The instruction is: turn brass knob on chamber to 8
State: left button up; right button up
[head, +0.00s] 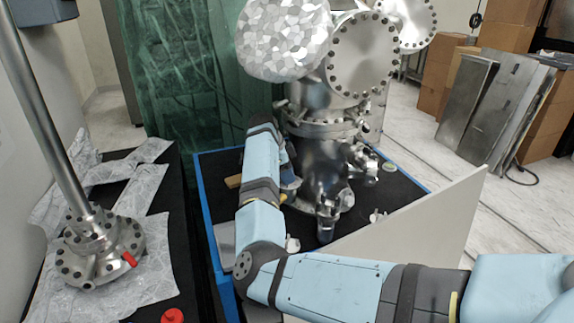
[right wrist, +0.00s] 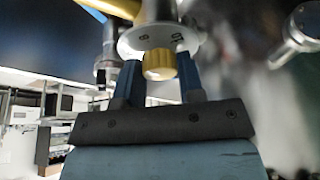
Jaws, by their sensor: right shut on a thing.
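The steel chamber (head: 318,160) stands in the middle of the head view, on a dark blue-edged surface. In the right wrist view, the brass knob (right wrist: 159,65) sits in front of a pale round dial (right wrist: 188,42) with black figures; an 8 and a 10 are visible. My right gripper (right wrist: 158,78) is shut on the brass knob, with one blue finger on each side. In the head view, my right arm reaches up to the chamber's left side, and the arm hides the knob and most of the gripper (head: 290,180). My left gripper is not in view.
A steel flange with a tall tube (head: 102,245) stands on foil at the left. A pale panel (head: 410,225) stands right of the chamber, close to my right arm. Cardboard boxes (head: 437,75) and metal sheets (head: 490,105) are at the back right. Floor between is clear.

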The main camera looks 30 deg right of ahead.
jog(key=shift+m+g+p, duration=0.3)
jog(key=shift+m, duration=0.5)
jog(key=shift+m+y, duration=0.3)
jog(key=shift+m, duration=0.4)
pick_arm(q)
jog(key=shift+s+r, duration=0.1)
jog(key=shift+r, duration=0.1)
pick_arm(e)
jog(key=shift+m+g, duration=0.3)
pick_arm(q)
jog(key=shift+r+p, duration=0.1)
jog(key=shift+p, duration=0.2)
pick_arm(e)
jog(key=o, duration=0.9)
